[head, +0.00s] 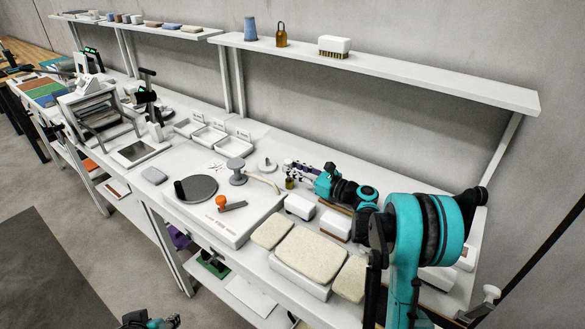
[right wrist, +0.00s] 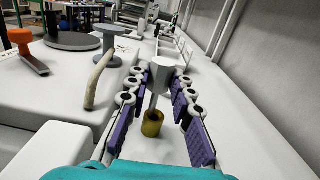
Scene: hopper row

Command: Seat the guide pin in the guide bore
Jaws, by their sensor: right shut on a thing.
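My right gripper (head: 300,168) reaches in from the right, above the bench. In the right wrist view its purple fingers are closed around the grey head of the guide pin (right wrist: 163,75). The pin's thin shank (right wrist: 152,101) points down toward a brass bushing with a dark opening, the guide bore (right wrist: 152,124). The bushing also shows in the head view (head: 289,184), standing under the fingers. I cannot tell whether the pin's tip is inside the bore or just above it. Only a teal and black piece of my left arm shows at the bottom edge; its fingers are out of view.
A grey spool (head: 237,168), a curved beige handle (right wrist: 98,80), a dark disc (head: 196,188) and an orange-knobbed lever (head: 231,205) stand left of the gripper. White blocks (head: 300,206) and beige pads (head: 311,253) lie nearer. A shelf (head: 400,77) runs along the wall.

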